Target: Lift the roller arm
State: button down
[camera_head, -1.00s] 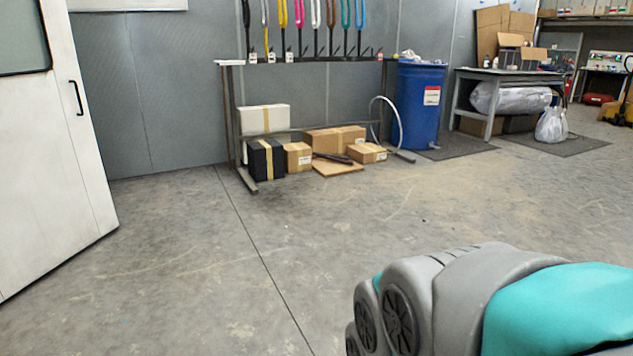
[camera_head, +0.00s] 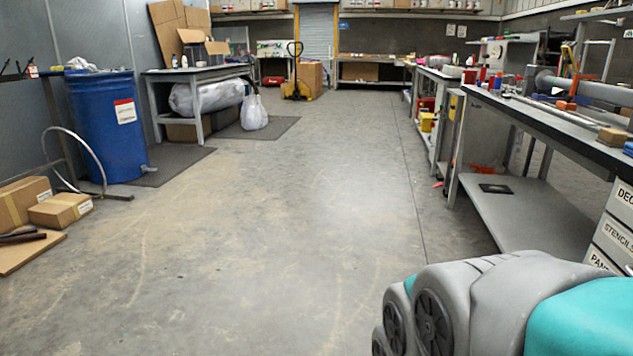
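I cannot pick out the roller arm with certainty. A thick grey tube (camera_head: 597,92) lies along the top of the workbench (camera_head: 545,118) at the right. An orange-red support (camera_head: 573,86) is at the tube, and its right end runs out of the picture. A grey and teal part of my own arm fills the bottom right corner. My gripper's fingers are not in view.
Open concrete floor (camera_head: 260,215) lies ahead. A blue barrel (camera_head: 103,130), a hose hoop and cardboard boxes (camera_head: 60,209) stand at the left. A table (camera_head: 195,72) is behind them. A yellow pallet truck (camera_head: 296,82) stands at the back. The workbench has a lower shelf (camera_head: 525,212) and drawers (camera_head: 612,240).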

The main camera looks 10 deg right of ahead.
aim_at(568, 62)
jog(key=i+l+z, duration=0.3)
jog(key=i, duration=0.6)
jog(key=i+j+z, duration=0.1)
jog(key=i+z, duration=0.2)
jog(key=i, duration=0.65)
